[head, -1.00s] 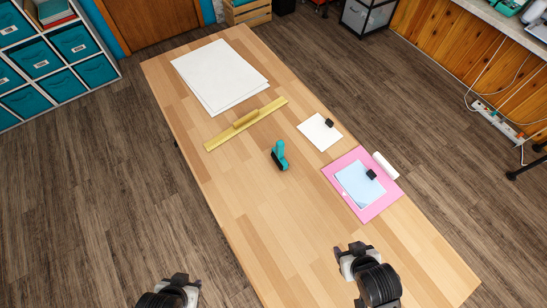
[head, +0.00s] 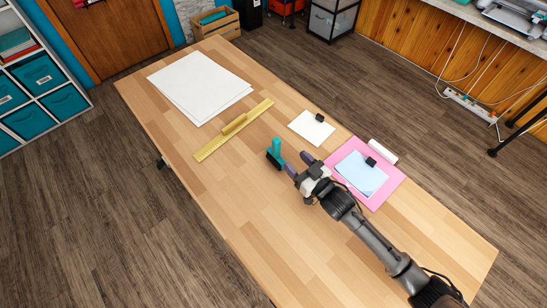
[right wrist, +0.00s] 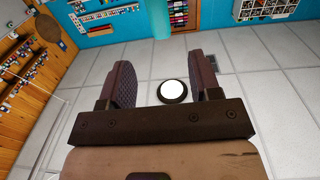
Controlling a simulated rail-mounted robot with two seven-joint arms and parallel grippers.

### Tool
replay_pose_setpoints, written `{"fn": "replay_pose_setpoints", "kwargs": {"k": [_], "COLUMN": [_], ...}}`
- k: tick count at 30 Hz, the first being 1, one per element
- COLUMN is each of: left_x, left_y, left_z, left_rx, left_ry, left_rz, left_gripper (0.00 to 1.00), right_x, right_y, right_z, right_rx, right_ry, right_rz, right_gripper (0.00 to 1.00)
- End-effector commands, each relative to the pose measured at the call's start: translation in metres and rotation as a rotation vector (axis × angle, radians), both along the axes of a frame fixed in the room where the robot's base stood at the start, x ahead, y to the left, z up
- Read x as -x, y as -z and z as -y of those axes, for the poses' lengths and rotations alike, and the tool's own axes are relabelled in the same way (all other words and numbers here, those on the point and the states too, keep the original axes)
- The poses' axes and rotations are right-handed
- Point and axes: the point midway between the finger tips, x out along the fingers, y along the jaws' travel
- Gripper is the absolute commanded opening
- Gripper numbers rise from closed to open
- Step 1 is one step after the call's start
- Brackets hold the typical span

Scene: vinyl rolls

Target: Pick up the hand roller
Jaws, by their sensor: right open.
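The hand roller (head: 276,152) is teal with a dark roller end and rests on the wooden table (head: 235,215), near its middle. My right gripper (head: 298,163) is just right of it in the head view, with its two purple-grey fingers pointing toward it. The fingers are apart and nothing is between them; I cannot tell whether a finger touches the roller. In the right wrist view the open fingers (right wrist: 163,82) frame a view of the room, and I cannot make out the roller there. My left gripper is not in view.
A yellow ruler with a grip (head: 215,142) and white sheets (head: 200,85) lie farther back. To the right are a small white sheet with a black clip (head: 310,130), a pink mat (head: 387,190) with a pale-blue sheet, and a white roll (head: 383,151). The table's near left is clear.

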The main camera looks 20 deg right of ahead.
Motion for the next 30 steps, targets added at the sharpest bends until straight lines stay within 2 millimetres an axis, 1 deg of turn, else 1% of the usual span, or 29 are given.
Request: {"fn": "replay_pose_setpoints", "kwargs": {"k": [1,6,9,12,17,19,25,30], "left_x": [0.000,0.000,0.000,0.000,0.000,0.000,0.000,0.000], "left_y": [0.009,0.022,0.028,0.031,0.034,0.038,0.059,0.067], "left_z": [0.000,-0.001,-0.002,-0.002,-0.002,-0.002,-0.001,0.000], "left_rx": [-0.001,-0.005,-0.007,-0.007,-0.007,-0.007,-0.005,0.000], "left_ry": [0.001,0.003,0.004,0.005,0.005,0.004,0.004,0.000], "left_rz": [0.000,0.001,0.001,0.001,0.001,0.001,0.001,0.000], "left_gripper": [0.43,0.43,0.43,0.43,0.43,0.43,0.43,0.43], "right_x": [-0.010,-0.037,-0.049,-0.056,-0.061,-0.066,-0.090,-0.105], "right_y": [0.003,0.003,0.003,0.002,0.001,0.003,0.004,0.003], "right_z": [-0.003,-0.013,-0.017,-0.020,-0.022,-0.023,-0.032,-0.038], "right_rx": [0.000,0.000,0.000,0.000,0.001,0.000,0.001,0.001], "right_ry": [0.000,0.001,0.000,0.001,0.001,0.000,0.001,0.000], "right_rz": [0.004,0.001,0.001,0.000,-0.002,-0.001,0.000,-0.001], "right_gripper": [0.57,0.57,0.57,0.57,0.57,0.57,0.57,0.57]}}
